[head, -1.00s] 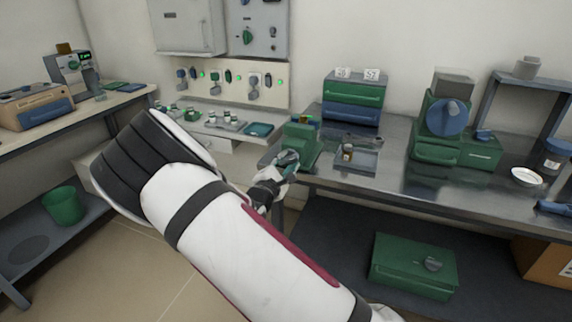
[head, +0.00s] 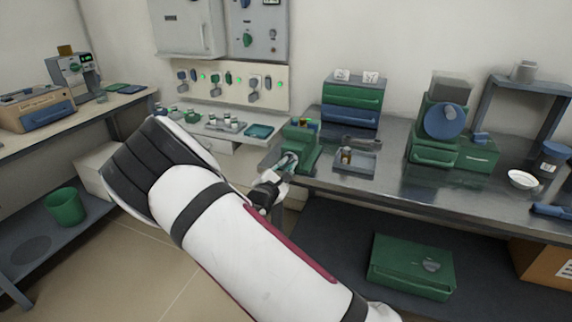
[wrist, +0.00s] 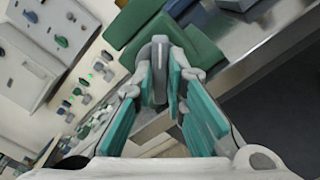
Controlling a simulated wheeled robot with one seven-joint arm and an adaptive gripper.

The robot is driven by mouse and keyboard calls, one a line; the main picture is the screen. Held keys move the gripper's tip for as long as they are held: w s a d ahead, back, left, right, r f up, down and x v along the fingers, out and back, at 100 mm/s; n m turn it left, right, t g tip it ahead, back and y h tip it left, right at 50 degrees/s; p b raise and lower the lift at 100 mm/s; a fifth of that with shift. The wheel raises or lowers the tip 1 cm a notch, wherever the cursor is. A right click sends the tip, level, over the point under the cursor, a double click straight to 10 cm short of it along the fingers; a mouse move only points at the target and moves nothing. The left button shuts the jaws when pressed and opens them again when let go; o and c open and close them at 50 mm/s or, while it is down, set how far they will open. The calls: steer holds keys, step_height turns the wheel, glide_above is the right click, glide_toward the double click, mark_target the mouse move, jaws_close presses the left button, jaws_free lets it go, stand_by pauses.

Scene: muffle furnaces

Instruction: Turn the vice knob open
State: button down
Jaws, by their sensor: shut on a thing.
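The green vice (head: 301,143) stands at the front left corner of the metal bench; it also shows at the top of the wrist view (wrist: 175,38). Its grey knob (wrist: 157,62) faces my gripper in the wrist view. My gripper (wrist: 160,90) has its teal-padded fingers on both sides of the knob and is shut on it. In the head view my gripper (head: 287,163) is at the vice's front, and the knob is mostly hidden by it.
A grey tray (head: 356,163) with small items sits right of the vice. Blue and green drawers (head: 352,104) stand behind it. A green machine (head: 440,140) is further right. A wall panel with switches (head: 222,82) is behind at left.

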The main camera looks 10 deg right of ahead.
steer(key=n+p, duration=0.2)
steer(key=n, duration=0.2)
steer(key=shift+n+p, duration=0.3)
steer(key=n+p, duration=0.1)
steer(key=n, duration=0.3)
steer(key=shift+a+n+p, duration=0.15)
steer(key=shift+n+p, duration=0.15)
steer(key=shift+p, duration=0.05)
steer(key=n+p, duration=0.1)
steer(key=n, duration=0.3)
steer(key=shift+n, duration=0.3)
steer(key=n, duration=1)
steer(key=shift+w+a+f+n+p, duration=0.1)
steer(key=shift+f+n+p, duration=0.05)
steer(key=shift+n+p, duration=0.2)
steer(key=n, duration=0.4)
steer(key=shift+f+n, duration=0.1)
steer(key=shift+n, duration=0.25)
steer(key=n, duration=0.4)
steer(key=shift+b, duration=0.35)
steer(key=n, duration=0.5)
steer(key=shift+f, duration=0.1)
steer(key=shift+n, duration=0.4)
